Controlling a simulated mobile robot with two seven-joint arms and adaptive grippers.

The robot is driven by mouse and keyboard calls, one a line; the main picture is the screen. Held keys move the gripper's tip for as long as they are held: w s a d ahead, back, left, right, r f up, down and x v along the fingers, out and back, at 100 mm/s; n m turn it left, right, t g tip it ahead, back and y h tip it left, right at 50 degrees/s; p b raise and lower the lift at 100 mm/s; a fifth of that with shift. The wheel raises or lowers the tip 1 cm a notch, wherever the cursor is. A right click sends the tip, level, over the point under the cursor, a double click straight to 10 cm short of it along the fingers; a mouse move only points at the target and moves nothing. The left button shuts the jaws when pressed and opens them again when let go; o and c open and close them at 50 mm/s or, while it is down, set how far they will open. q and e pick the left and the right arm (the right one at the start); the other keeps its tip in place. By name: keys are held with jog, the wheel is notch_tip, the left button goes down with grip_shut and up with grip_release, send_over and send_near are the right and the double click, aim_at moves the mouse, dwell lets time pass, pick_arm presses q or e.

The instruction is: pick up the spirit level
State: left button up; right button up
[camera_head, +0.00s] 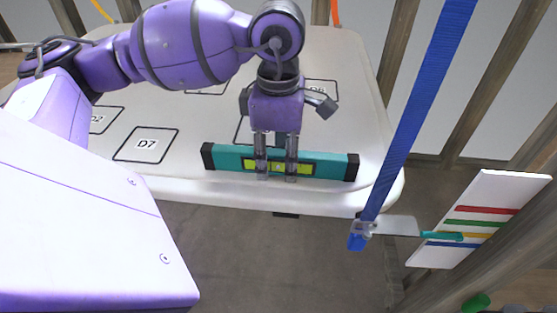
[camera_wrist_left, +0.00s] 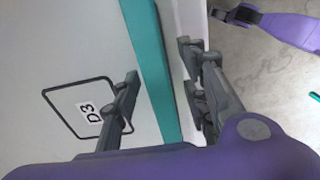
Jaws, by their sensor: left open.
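The spirit level (camera_head: 228,158) is a teal bar with black end caps and a yellow-green middle window. It lies along the front edge of the white tabletop. In the head view my open left gripper (camera_head: 276,172) points down over its middle, and the fingers cover part of the window. In the left wrist view the teal bar (camera_wrist_left: 155,75) runs between the spread fingers (camera_wrist_left: 160,95), with gaps visible on both sides. A purple arm part with a dark end (camera_wrist_left: 245,15), seemingly my right gripper, shows at the upper right there; its jaw state is unclear.
The white tabletop (camera_head: 325,125) has outlined labelled spots, including D7 (camera_head: 146,145). A blue strap (camera_head: 415,110) hangs just right of the table, with a clear-grey piece (camera_head: 390,226) at its lower end. A white board with coloured stripes (camera_head: 480,215) stands farther right.

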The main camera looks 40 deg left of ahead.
pick_arm(q)
grip_shut()
jog(key=shift+w, duration=0.1)
